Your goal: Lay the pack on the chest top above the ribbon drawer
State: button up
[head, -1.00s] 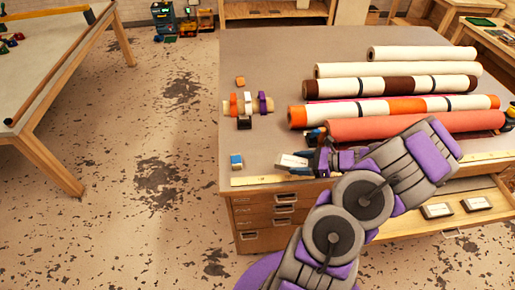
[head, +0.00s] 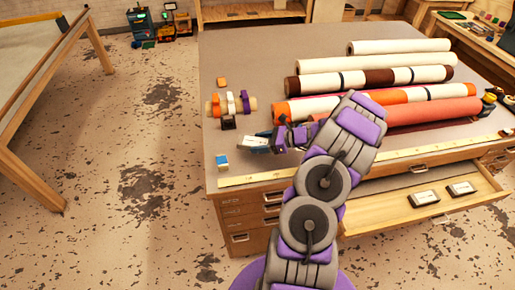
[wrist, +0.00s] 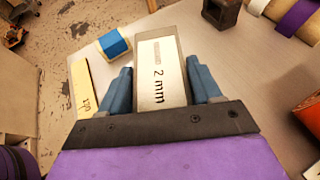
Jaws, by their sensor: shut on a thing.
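My gripper (head: 277,142) is shut on a pack (head: 254,145) with a white label, and holds it over the chest top (head: 235,50) near its front left part. In the wrist view the pack (wrist: 161,75) sits between the two blue fingers of my gripper (wrist: 163,88), and its label reads "2 mm". I cannot tell whether the pack touches the top. An open drawer (head: 400,212) with two similar packs (head: 424,198) (head: 461,188) sticks out at the front right of the chest. Closed drawers (head: 250,215) are on the left; I cannot tell which one is the ribbon drawer.
Several rolls (head: 400,47) lie across the chest top. A ribbon spindle (head: 230,103), an orange block (head: 221,82), a dark block (head: 228,122) and a blue-white block (head: 222,162) lie at left. A yellow ruler (head: 390,153) runs along the front edge.

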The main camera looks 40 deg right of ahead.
jog(key=shift+w+d+f, duration=0.1)
jog(key=shift+w, duration=0.3)
jog(key=f, duration=0.2)
jog(key=d+f+b, duration=0.1)
jog(key=shift+w+f, duration=0.25)
jog(key=shift+f, duration=0.05)
jog(key=shift+a+f, duration=0.1)
jog(key=shift+a, duration=0.45)
jog(key=o, duration=1.2)
jog(key=shift+s+d, duration=0.1)
jog(key=shift+d, duration=0.15)
jog(key=shift+c, duration=0.2)
